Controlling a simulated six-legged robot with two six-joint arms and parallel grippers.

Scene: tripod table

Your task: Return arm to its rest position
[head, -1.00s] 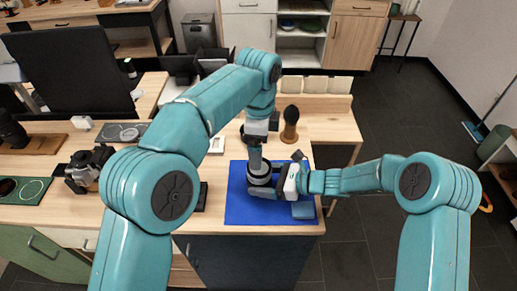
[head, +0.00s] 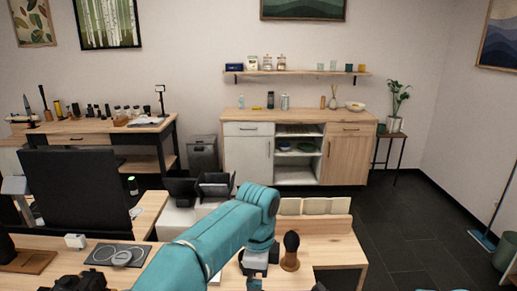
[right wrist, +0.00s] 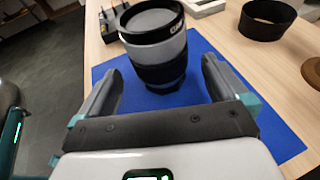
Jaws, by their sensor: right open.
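In the right wrist view my right gripper (right wrist: 162,68) is open. Its two fingers lie on either side of a black and grey camera lens (right wrist: 160,42). The lens stands upright on the blue mat (right wrist: 205,58), just ahead of or between the fingertips, with a visible gap on each side. In the head view my left arm comes in from the bottom and bends down towards the table. Its wrist is partly visible, but the left gripper is cut off by the bottom edge. The right arm's gripper and the mat lie below the head view.
In the right wrist view a black ring (right wrist: 267,18) and a black strip (right wrist: 114,20) lie on the wooden table.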

